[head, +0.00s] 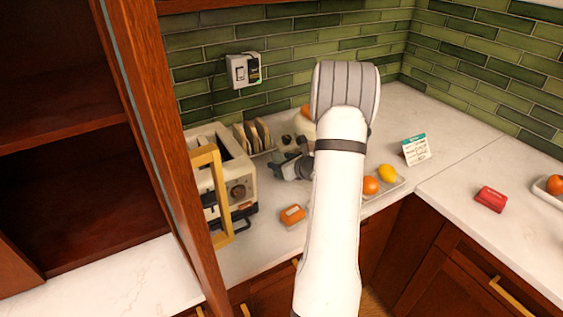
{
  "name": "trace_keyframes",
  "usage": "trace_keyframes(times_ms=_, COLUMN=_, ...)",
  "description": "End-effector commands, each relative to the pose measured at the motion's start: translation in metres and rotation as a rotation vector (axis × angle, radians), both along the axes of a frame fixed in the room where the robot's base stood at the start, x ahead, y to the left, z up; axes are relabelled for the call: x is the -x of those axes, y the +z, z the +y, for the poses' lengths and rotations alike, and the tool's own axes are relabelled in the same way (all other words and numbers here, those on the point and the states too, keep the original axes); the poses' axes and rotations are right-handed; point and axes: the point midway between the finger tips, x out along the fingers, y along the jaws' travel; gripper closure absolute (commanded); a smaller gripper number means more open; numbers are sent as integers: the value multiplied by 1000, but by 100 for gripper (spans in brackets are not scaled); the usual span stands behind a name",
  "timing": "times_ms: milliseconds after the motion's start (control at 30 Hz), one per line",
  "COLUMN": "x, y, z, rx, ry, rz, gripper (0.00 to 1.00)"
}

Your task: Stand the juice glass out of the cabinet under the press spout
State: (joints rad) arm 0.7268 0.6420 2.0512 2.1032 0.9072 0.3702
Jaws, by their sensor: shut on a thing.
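My gripper (283,166) is dark grey and sits low over the counter, left of my white arm. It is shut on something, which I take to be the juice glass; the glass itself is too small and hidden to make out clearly. A cream rounded appliance with orange on top, likely the juice press (303,126), stands just behind the gripper, partly covered by my arm. Its spout is hidden, and I cannot tell whether the glass is under it. The open cabinet (75,175) is at the left, its visible shelves bare.
A cream toaster (238,172) and a rack of toast (252,136) stand left of the gripper. An orange box (292,214) lies in front. A fruit tray (390,191), a small card (416,149) and a red box (491,199) are to the right. The wooden cabinet edge (165,150) stands left.

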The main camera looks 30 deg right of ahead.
Motion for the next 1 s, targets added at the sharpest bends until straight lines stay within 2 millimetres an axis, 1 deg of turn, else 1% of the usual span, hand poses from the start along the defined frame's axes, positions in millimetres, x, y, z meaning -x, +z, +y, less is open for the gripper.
trace_keyframes(times_ms=67, x=0, y=-3, z=0, rx=0, ry=-1, rz=-1, gripper=75)
trace_keyframes(times_ms=100, x=0, y=-3, z=0, rx=0, ry=0, rz=0, gripper=43)
trace_keyframes(times_ms=200, x=0, y=-2, z=0, rx=-1, ry=-1, rz=0, gripper=34)
trace_keyframes(times_ms=433, x=1, y=-2, z=-1, rx=-1, ry=-1, rz=0, gripper=34)
trace_keyframes(times_ms=567, x=1, y=3, z=-1, rx=-1, ry=-1, rz=0, gripper=34)
trace_keyframes(times_ms=667, x=14, y=5, z=-3, rx=0, ry=-4, rz=-1, gripper=34)
trace_keyframes(times_ms=1000, x=81, y=33, z=-10, rx=2, ry=-5, rz=-2, gripper=34)
